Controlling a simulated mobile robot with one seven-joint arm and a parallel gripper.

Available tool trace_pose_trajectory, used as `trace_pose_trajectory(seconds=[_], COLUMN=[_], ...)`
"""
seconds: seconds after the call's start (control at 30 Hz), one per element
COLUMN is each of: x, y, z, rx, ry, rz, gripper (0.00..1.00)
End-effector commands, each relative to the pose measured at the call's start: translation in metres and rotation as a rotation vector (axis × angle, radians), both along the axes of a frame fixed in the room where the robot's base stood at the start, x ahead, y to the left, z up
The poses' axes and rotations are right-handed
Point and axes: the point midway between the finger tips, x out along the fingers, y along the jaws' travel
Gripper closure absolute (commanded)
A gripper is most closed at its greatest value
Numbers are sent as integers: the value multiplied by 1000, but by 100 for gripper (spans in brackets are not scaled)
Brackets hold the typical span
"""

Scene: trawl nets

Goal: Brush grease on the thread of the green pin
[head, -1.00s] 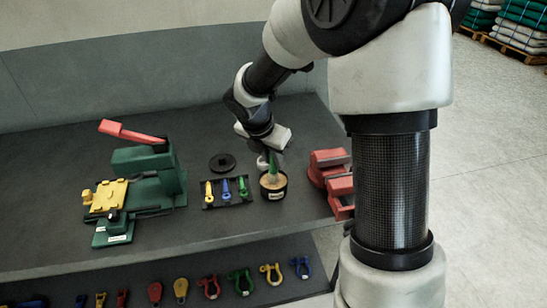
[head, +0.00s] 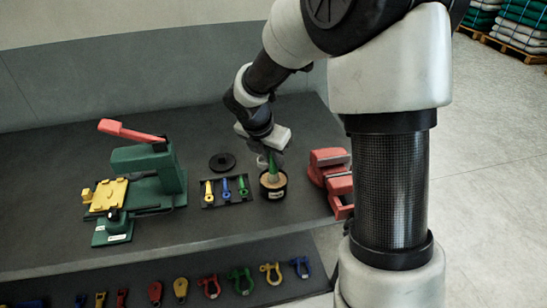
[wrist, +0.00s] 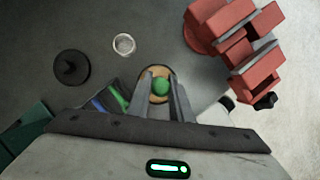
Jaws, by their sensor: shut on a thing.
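The green pin (head: 242,186) stands at the right end of a small black rack (head: 228,204), beside a blue pin (head: 226,188) and a yellow pin (head: 208,191). A black tin (head: 273,194) with tan grease stands just right of the rack. My gripper (head: 270,158) is shut on the green handle of a brush (head: 273,165), upright over the tin. The brush's lower end is at the grease; I cannot tell how deep. In the wrist view the round green handle end (wrist: 160,86) sits between my fingers. The pin's thread is too small to make out.
A red vise (head: 332,180) stands close right of the tin. A black disc (head: 222,161) lies behind the rack. A green press with a red lever (head: 145,165) stands left. Several coloured shackles lie on the lower shelf (head: 190,297). Bare bench shows between press and rack.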

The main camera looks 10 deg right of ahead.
Motion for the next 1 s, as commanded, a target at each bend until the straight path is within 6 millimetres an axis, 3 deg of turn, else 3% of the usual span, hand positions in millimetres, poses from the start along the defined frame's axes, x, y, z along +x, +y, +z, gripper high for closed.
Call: trace_pose_trajectory(seconds=[1.0], x=[0], y=[0], z=[-7], rx=[0], ry=[0], rz=[1], gripper=[100])
